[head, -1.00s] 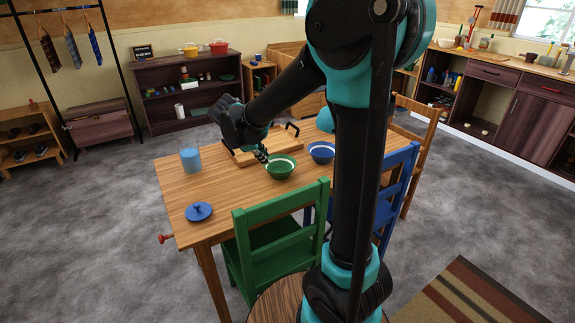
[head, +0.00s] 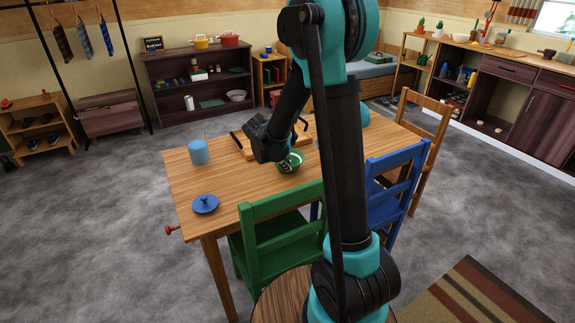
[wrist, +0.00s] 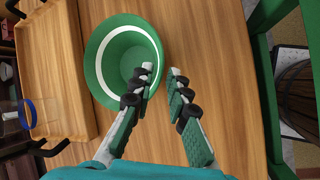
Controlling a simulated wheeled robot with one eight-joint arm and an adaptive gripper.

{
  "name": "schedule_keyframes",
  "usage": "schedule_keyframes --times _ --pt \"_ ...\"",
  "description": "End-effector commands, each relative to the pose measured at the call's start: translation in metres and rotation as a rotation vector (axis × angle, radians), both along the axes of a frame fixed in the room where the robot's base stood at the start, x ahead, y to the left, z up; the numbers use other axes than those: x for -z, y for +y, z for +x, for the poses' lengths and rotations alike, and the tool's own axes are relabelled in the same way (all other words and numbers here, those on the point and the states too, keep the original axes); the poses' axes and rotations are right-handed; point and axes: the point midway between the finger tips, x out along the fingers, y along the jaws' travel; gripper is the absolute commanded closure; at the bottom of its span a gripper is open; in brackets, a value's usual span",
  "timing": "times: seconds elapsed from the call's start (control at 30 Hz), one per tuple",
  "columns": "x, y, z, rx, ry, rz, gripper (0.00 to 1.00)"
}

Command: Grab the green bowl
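The green bowl (head: 292,168) stands upright on the wooden table (head: 240,185), partly covered by my gripper (head: 284,160) in the head view. In the wrist view the bowl (wrist: 92,66), with a white band inside, lies at upper left. My gripper (wrist: 161,74) is open there with a narrow gap. Its left finger lies over the bowl's inside and its right finger is outside, over the table. The bowl's right rim runs between the fingertips. I cannot tell whether either finger touches it.
A wooden tray (wrist: 48,60) with dark handles lies beside the bowl. A light blue cup (head: 198,152) and a blue lid (head: 205,204) stand on the table's left part. A green chair (head: 275,235) and a blue chair (head: 395,190) stand at the near side.

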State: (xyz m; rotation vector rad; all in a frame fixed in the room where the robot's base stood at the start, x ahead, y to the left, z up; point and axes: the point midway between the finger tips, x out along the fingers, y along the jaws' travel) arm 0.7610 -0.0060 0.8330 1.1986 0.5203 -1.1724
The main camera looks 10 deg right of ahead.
Motion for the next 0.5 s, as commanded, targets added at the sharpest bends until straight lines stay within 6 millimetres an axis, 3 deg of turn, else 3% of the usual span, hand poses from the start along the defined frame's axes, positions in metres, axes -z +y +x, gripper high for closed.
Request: schedule_keyframes --times 0.5 --pt "0.043 -0.014 0.023 0.000 -0.001 0.000 0.84"
